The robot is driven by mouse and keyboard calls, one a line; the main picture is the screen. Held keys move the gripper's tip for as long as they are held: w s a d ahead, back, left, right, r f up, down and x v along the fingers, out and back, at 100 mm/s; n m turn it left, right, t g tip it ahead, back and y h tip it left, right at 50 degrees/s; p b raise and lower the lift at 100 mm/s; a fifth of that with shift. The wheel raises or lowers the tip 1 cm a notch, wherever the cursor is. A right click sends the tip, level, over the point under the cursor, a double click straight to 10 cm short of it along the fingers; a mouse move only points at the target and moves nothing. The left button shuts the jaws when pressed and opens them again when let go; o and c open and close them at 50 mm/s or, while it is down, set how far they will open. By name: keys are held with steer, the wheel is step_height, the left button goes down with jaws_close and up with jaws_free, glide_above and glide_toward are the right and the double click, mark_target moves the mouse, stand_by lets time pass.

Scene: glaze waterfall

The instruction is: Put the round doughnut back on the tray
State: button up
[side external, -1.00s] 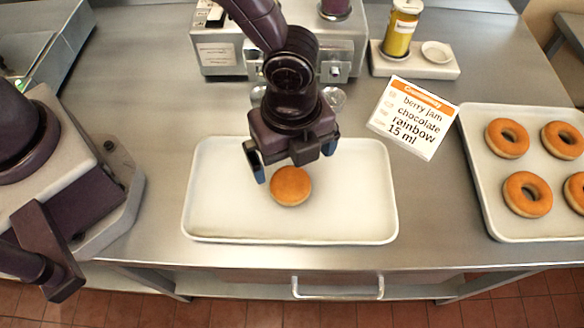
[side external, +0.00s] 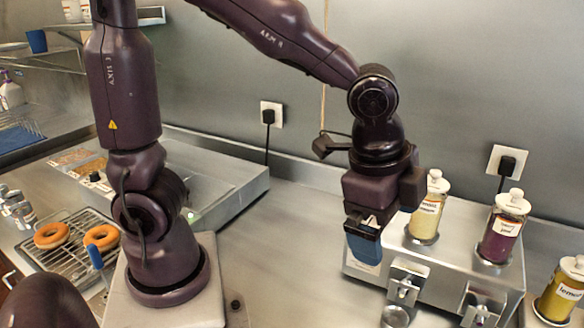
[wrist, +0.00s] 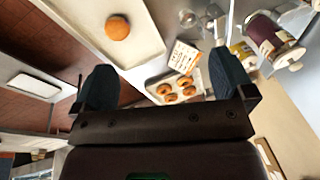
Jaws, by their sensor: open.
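The round doughnut (wrist: 117,27), orange-brown and without a hole, lies on a pale tray (wrist: 140,45) at the top of the wrist view. My gripper (wrist: 160,62) has its two dark fingers wide apart with nothing between them, well away from the doughnut. In the side external view my gripper (side external: 363,245) hangs in the air in front of the jar dispenser. The round doughnut and its tray are not in that view.
A second tray (wrist: 150,82) holds several ring doughnuts, with an order card (wrist: 183,55) beside it. The dispenser (side external: 440,275) carries a cream jar (side external: 427,210) and a purple jar (side external: 503,228). Ring doughnuts (side external: 52,236) sit on a wire rack (side external: 70,265) at left.

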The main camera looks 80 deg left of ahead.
steer(key=s+a+r+n+t, duration=0.2)
steer(key=s+a+r+n, duration=0.4)
steer(key=s+a+n, duration=0.3)
steer(key=shift+s+a+r+n+t, duration=0.4)
steer(key=shift+a+n, duration=0.65)
steer(key=shift+n, duration=0.15)
